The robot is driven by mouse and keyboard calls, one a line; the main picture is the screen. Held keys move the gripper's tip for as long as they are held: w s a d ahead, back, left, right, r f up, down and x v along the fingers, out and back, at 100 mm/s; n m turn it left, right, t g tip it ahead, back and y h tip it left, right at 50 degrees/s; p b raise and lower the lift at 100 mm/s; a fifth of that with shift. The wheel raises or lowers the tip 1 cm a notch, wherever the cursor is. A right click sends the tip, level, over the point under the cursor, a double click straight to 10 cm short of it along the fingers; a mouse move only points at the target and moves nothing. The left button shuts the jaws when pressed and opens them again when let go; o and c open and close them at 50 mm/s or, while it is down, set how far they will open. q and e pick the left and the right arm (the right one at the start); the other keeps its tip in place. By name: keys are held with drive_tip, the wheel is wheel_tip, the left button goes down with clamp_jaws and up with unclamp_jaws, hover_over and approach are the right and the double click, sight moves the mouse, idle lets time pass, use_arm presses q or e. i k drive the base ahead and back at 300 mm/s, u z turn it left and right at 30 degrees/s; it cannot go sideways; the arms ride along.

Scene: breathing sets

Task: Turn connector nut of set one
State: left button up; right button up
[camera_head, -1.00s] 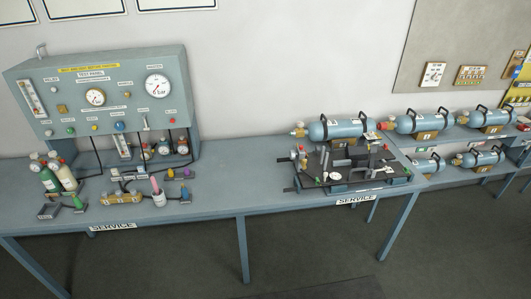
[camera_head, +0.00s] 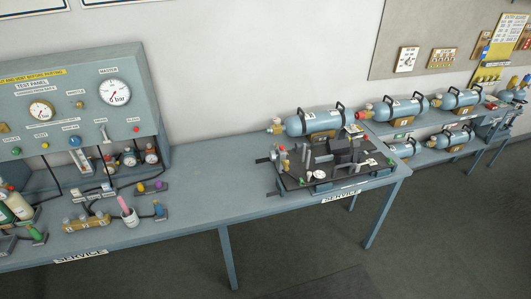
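A breathing set on a dark backplate (camera_head: 335,174) lies at the right end of the service bench. A blue cylinder (camera_head: 314,122) with black handles lies behind it, its brass valve (camera_head: 275,126) at the left end. Small fittings and a round white gauge (camera_head: 319,174) sit on the set's front left part. The connector nut is too small to tell apart from these fittings. Neither of my grippers is in view.
The test panel (camera_head: 85,95) stands at the bench's left, with small bottles and a brass manifold (camera_head: 86,222) before it. The middle of the bench (camera_head: 215,190) is clear. More cylinders (camera_head: 463,99) lie on a rack to the right.

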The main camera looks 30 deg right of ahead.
sight(273, 155)
drive_tip(key=z, duration=0.35)
drive_tip(key=i, duration=0.45)
drive_tip(key=z, duration=0.55)
